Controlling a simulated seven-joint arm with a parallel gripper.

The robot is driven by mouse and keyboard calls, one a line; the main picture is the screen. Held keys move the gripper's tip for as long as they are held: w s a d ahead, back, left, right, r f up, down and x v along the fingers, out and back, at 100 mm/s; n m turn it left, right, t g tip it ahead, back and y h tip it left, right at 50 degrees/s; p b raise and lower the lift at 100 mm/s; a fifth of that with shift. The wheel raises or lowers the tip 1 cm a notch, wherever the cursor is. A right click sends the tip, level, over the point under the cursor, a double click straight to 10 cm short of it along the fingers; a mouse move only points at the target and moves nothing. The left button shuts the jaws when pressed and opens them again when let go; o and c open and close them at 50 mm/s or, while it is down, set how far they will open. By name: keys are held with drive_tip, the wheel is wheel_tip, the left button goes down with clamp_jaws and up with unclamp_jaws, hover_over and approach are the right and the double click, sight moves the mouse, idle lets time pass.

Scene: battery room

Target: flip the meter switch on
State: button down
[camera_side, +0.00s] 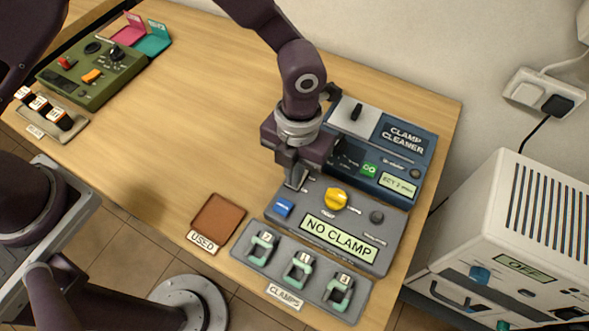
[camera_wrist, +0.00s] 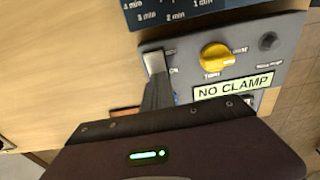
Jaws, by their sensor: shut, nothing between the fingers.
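The grey meter box (camera_side: 390,240) lies near the right end of the table, with a lit display (camera_side: 340,236) reading "NO CLAMP", a yellow knob (camera_side: 335,201) and a blue button (camera_side: 283,207). My gripper (camera_side: 294,183) is shut and empty, pointing down at the box's upper left corner. In the wrist view, the fingertips (camera_wrist: 155,65) are over the upper left of the meter face (camera_wrist: 187,52), beside a partly covered label ending in "ON". The switch there is hidden by the fingers; I cannot tell its position or whether they touch it. The yellow knob (camera_wrist: 215,56) is right of them.
A blue clamp cleaner (camera_side: 400,150) stands just behind the meter. A grey tray (camera_side: 262,262) with green clamps is in front. A brown "USED" pad (camera_side: 218,217) is at left. A green box (camera_side: 85,82) is far left. The middle of the table is clear.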

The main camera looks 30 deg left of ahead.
drive_tip(key=shift+w+a, duration=0.1)
drive_tip(key=shift+w, duration=0.05)
drive_tip(key=shift+w+r, duration=0.25)
drive_tip(key=shift+w, duration=0.45)
drive_tip(key=shift+r, duration=0.1)
wheel_tip(320, 180, up, 14)
drive_tip(key=w, duration=0.1)
drive_tip(key=shift+w, duration=0.35)
drive_tip(key=shift+s+f, duration=0.2)
drive_tip(key=shift+s, duration=0.6)
